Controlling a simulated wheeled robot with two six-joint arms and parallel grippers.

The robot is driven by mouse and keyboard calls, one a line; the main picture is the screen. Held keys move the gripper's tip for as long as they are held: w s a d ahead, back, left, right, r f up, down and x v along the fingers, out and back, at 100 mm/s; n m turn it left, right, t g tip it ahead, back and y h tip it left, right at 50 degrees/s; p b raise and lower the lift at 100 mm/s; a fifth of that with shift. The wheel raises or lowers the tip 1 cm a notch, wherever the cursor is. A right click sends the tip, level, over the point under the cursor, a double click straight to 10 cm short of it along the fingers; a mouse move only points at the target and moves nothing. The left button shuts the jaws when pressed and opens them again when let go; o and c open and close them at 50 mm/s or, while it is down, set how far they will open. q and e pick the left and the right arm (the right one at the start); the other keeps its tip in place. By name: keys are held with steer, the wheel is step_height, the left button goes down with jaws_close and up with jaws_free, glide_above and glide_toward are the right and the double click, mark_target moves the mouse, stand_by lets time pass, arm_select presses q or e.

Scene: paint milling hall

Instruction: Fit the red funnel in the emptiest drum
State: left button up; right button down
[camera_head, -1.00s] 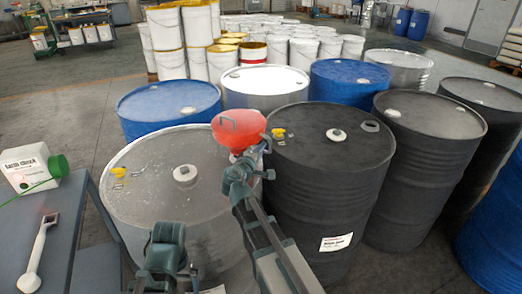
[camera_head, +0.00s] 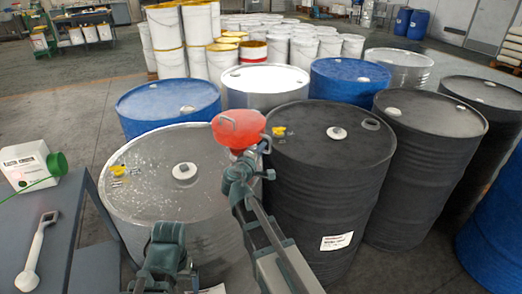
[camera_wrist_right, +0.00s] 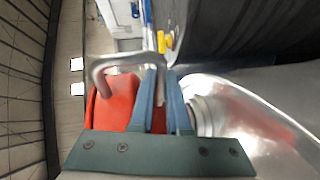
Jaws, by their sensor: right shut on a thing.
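The red funnel (camera_head: 238,128) is held up in the head view, over the gap between the front silver drum (camera_head: 135,205) and the front dark drum (camera_head: 325,165). My right gripper (camera_head: 246,160) is shut on it; the wrist view also shows the funnel (camera_wrist_right: 115,100) beside the closed fingers. The silver drum's top has a yellow cap and a white plug (camera_head: 184,171). The dark drum's top has a yellow cap (camera_head: 279,132), a white plug (camera_head: 336,133) and a grey ring (camera_head: 371,124). Fill levels do not show. At the bottom left, my left gripper (camera_head: 165,255) shows only partly.
Blue drums (camera_head: 168,102) (camera_head: 350,77), a white-topped drum (camera_head: 265,82) and more dark drums (camera_head: 430,118) stand close behind and to the right. Pails (camera_head: 165,30) are stacked behind.

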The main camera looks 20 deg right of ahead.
steer(key=shift+f+b, duration=0.45)
steer(key=shift+f, duration=0.1)
steer(key=c, duration=0.8)
jaws_free()
steer(key=shift+s, duration=0.1)
steer(key=p+v, duration=0.2)
steer(key=v, duration=1.1)
steer(key=shift+s+a+r, duration=0.1)
steer(key=shift+s+a, duration=0.1)
steer(key=shift+a, duration=0.1)
steer(key=shift+r, duration=0.1)
steer(key=shift+r+p, duration=2.4)
steer(key=shift+p, duration=0.2)
steer(key=shift+r, duration=0.15)
steer(key=shift+r+p, duration=2.4)
steer(key=shift+p, duration=0.15)
